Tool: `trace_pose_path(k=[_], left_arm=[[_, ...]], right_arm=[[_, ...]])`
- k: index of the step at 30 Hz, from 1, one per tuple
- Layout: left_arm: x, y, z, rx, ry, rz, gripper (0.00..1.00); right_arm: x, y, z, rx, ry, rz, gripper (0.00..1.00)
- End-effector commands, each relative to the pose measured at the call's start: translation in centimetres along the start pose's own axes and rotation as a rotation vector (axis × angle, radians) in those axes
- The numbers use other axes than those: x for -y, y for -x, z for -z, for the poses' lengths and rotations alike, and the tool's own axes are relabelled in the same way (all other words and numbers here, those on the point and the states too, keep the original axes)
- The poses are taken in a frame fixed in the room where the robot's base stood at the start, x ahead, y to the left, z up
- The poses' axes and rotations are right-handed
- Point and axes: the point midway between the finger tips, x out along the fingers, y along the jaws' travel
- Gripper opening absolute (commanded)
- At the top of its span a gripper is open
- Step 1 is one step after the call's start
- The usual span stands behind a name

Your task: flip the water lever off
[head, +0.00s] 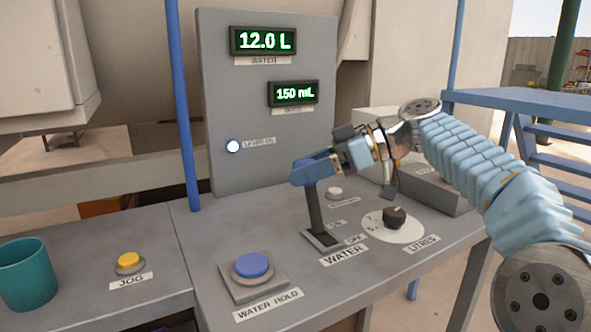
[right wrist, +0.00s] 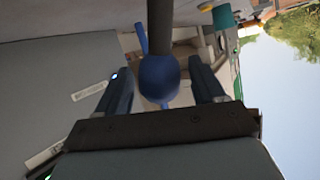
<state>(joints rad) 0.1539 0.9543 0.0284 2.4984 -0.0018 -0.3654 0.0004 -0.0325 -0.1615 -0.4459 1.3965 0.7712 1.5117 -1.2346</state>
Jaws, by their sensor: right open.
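The water lever is a dark shaft (head: 315,209) rising from a slotted base plate (head: 322,239) above the WATER label, with ON and OFF labels beside it. It stands nearly upright, leaning slightly back. Its blue knob (right wrist: 159,80) shows in the right wrist view between the two fingers, with gaps on both sides. My right gripper (head: 308,172) is open around the knob, mostly hiding it in the head view. The LEVER ON lamp (head: 233,146) glows white. My left gripper is not in view.
The WATER display (head: 263,40) reads 12.0 L; the lower display (head: 293,93) reads 150 mL. A black dial (head: 394,217) is right of the lever. A blue WATER HOLD button (head: 252,265), a yellow JOG button (head: 128,260) and a teal cup (head: 26,273) are left.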

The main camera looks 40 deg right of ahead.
Motion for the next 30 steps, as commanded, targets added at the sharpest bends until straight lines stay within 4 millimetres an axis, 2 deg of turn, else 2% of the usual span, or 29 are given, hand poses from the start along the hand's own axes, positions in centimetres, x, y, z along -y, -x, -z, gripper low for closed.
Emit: trace_pose_path(k=[5, 18, 25, 30], left_arm=[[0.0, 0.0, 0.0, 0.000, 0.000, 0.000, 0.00], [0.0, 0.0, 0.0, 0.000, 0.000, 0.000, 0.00], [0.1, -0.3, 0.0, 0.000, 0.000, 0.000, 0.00], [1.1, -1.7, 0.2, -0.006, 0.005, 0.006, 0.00]], right_arm=[[0.0, 0.0, 0.0, 0.000, 0.000, 0.000, 0.67], [0.0, 0.0, 0.0, 0.000, 0.000, 0.000, 0.00], [0.1, 0.0, -0.1, -0.005, 0.007, -0.003, 0.00], [0.6, 0.3, -0.5, -0.032, 0.045, -0.016, 0.00]])
